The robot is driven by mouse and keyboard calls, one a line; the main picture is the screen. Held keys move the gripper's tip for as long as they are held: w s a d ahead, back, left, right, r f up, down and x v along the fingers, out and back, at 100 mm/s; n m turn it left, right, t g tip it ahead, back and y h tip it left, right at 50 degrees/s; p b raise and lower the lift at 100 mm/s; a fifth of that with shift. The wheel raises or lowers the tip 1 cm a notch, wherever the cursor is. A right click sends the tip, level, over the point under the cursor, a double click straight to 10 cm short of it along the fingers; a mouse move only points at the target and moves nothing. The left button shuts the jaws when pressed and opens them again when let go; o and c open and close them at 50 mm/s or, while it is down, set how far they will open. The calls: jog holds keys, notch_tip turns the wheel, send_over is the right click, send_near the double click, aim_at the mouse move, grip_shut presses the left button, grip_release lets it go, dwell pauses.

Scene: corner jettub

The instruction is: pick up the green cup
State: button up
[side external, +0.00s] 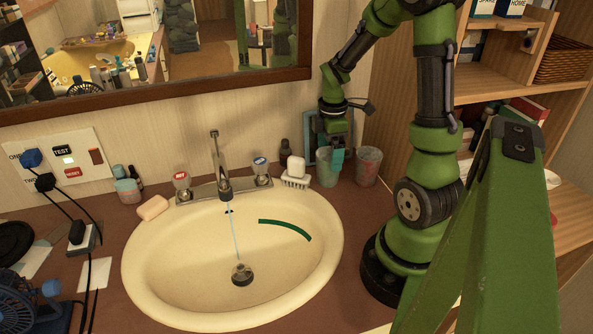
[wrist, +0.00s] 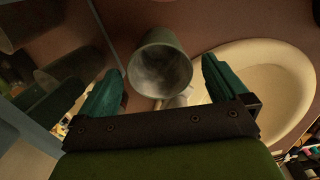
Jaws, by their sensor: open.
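The green cup (side external: 327,180) stands upright on the brown counter behind the sink's right rim, a dull grey-green cup. In the wrist view the cup (wrist: 160,70) shows its open mouth toward the camera, lying in the gap between my two teal fingers. My gripper (side external: 337,157) points down over the cup's right side in the side view. My gripper (wrist: 162,72) is open, with one finger on each side of the cup. I cannot tell whether either finger touches it. The gripper partly hides the cup's rim in the side view.
A reddish-grey cup (side external: 368,168) stands close to the right. A white soap on a brush (side external: 295,174) is close to the left, with a dark bottle (side external: 284,152) behind. A teal-framed panel (side external: 314,128) leans on the wall. The cream sink (side external: 190,292) and faucet (side external: 218,160) lie left.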

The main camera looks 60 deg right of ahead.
jog(key=shift+f, duration=0.9)
jog(key=shift+c, duration=0.3)
